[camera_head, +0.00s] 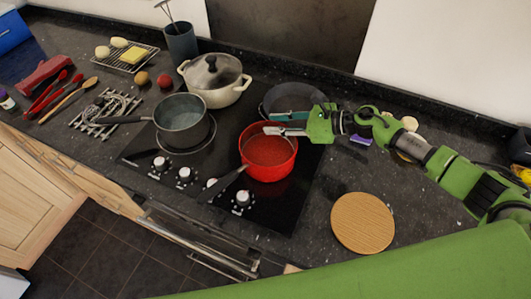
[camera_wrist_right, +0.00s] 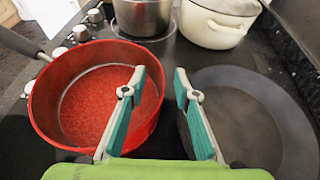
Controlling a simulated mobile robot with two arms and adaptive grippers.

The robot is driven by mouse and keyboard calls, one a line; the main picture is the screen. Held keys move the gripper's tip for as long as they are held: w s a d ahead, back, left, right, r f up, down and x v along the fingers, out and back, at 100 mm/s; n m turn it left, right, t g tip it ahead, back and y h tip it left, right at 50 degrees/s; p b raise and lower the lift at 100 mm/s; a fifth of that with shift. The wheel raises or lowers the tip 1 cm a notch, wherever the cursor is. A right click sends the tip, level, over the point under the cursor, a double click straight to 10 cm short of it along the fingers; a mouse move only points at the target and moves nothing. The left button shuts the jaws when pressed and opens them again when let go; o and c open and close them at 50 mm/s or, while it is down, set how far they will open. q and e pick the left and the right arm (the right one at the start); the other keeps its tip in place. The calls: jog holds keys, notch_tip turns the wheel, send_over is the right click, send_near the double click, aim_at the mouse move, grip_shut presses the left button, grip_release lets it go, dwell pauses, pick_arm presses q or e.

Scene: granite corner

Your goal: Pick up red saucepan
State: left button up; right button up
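The red saucepan (camera_head: 268,160) stands on the front right of the black cooktop, its dark handle (camera_head: 227,184) pointing to the front left. It also shows in the right wrist view (camera_wrist_right: 95,95), at the left. My right gripper (camera_head: 268,124) reaches in from the right over the pan's back rim. In the right wrist view the right gripper (camera_wrist_right: 158,85) is open, its two fingers apart with nothing between them. One finger overlaps the pan's right side in that view; I cannot tell whether it touches. My left gripper is not in view.
A dark frying pan (camera_head: 292,98) sits behind the red saucepan. A grey saucepan (camera_head: 181,122) is to the left, with a white lidded pot (camera_head: 213,82) behind it. Stove knobs (camera_head: 243,197) line the front. A round wooden board (camera_head: 363,223) lies right of the cooktop.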

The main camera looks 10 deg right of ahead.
jog(key=shift+w+a+f, duration=0.1)
jog(key=shift+w+a, duration=0.05)
jog(key=shift+a, duration=0.05)
grip_shut()
jog(key=shift+r, duration=0.2)
